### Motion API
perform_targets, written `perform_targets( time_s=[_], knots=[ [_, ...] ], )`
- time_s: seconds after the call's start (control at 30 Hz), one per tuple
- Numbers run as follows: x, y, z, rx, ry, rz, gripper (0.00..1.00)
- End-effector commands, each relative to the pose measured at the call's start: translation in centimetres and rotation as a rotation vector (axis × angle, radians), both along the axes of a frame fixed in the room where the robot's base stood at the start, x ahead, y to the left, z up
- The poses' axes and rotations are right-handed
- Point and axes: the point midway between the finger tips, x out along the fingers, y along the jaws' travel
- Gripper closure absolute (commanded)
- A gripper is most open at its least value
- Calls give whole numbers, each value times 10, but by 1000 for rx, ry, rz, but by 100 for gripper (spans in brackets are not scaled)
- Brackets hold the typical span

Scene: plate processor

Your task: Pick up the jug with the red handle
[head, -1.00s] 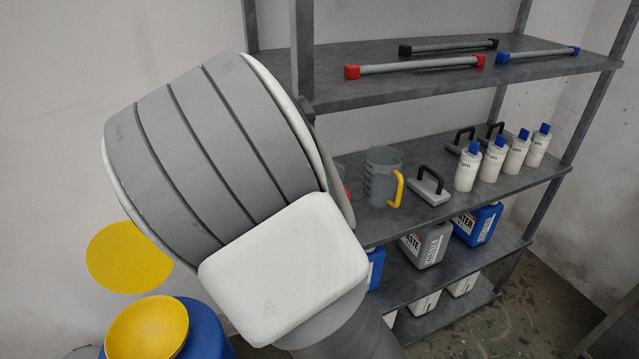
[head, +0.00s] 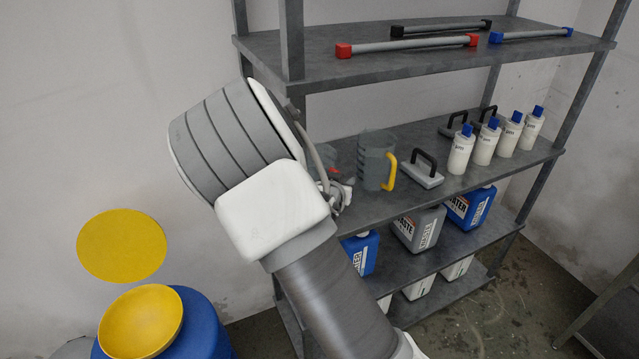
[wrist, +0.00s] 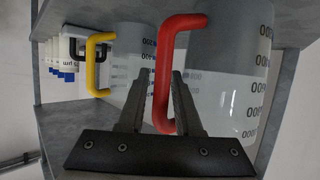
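The jug with the red handle (wrist: 230,85) is a clear, graduated jug at the right of the wrist view. Its red handle (wrist: 164,85) faces my gripper. My gripper (wrist: 158,85) is open, with the lower part of the handle showing between its two fingers. I see a gap on both sides of the handle; I cannot tell how deep it sits between the fingertips. In the head view my arm hides most of this jug and only a bit of red (head: 333,172) shows beside my gripper (head: 340,190).
A jug with a yellow handle (head: 376,162) stands close beside it on the middle shelf (head: 440,192). Black-handled tools (head: 422,170) and white bottles with blue caps (head: 461,150) stand farther right. The upper shelf (head: 400,62) lies above, with bars on it.

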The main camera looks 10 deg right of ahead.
Motion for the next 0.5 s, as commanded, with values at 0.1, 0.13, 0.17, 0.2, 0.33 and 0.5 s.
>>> perform_targets(
  time_s=[0.1, 0.13, 0.17, 0.2, 0.33, 0.5],
  knots=[
    [0, 0, 0, 0, 0, 1, 67],
    [0, 0, 0, 0, 0, 1, 70],
    [0, 0, 0, 0, 0, 1, 76],
    [0, 1, 0, 0, 0, 1, 83],
    [0, 1, 0, 0, 0, 1, 100],
    [0, 1, 1, 0, 0, 1, 100]
  ],
)
